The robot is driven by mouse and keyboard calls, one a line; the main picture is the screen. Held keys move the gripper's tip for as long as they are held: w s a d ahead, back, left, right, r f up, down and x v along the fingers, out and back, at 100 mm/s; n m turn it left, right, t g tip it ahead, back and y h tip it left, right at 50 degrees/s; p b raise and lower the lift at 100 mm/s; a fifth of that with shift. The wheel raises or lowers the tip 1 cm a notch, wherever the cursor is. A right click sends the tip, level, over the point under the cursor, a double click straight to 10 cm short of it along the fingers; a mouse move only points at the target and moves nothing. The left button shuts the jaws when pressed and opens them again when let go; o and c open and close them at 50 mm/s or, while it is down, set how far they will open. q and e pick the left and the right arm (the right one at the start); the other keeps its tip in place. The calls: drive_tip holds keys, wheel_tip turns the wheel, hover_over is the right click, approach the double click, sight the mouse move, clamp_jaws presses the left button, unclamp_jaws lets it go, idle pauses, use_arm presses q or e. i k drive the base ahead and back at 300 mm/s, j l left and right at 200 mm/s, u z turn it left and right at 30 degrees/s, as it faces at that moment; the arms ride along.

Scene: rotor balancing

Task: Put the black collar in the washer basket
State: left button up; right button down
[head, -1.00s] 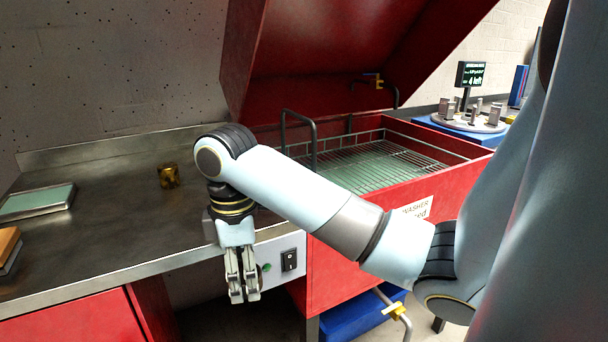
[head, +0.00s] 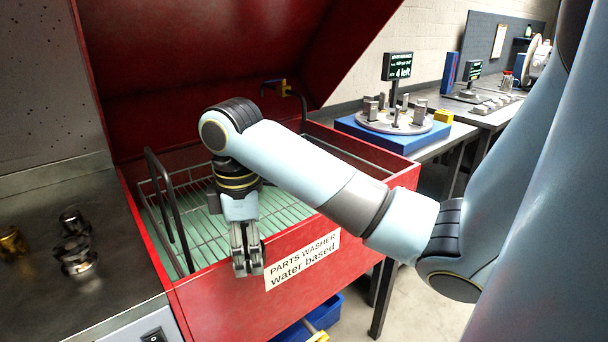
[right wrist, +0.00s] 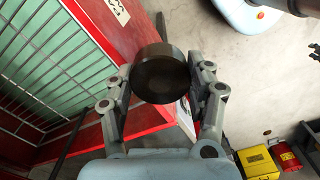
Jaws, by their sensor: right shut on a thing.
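My right gripper (head: 248,262) points down in front of the red parts washer's front wall, near its rim. In the right wrist view, its fingers (right wrist: 162,82) are shut on the black collar (right wrist: 160,72), a dark round piece. The washer basket (head: 285,215), a wire grid over a green bottom, lies inside the washer behind and around my right wrist. It also shows at the left of the right wrist view (right wrist: 45,40), apart from the collar. My left gripper is not in view.
The red washer lid (head: 200,60) stands raised. A dark bent handle (head: 170,205) rises at the basket's left side. Shiny metal parts (head: 75,257) and a brass piece (head: 12,243) stand on the left bench. A round tray with several grey blocks (head: 395,122) stands right.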

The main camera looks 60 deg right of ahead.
sight(263, 215)
drive_tip(key=i+l+z, duration=0.15)
drive_tip(key=l, duration=0.15)
drive_tip(key=i+l+z, duration=0.15)
drive_tip(key=l, duration=0.2)
drive_tip(key=i+l+z, duration=0.3)
drive_tip(key=i, duration=0.05)
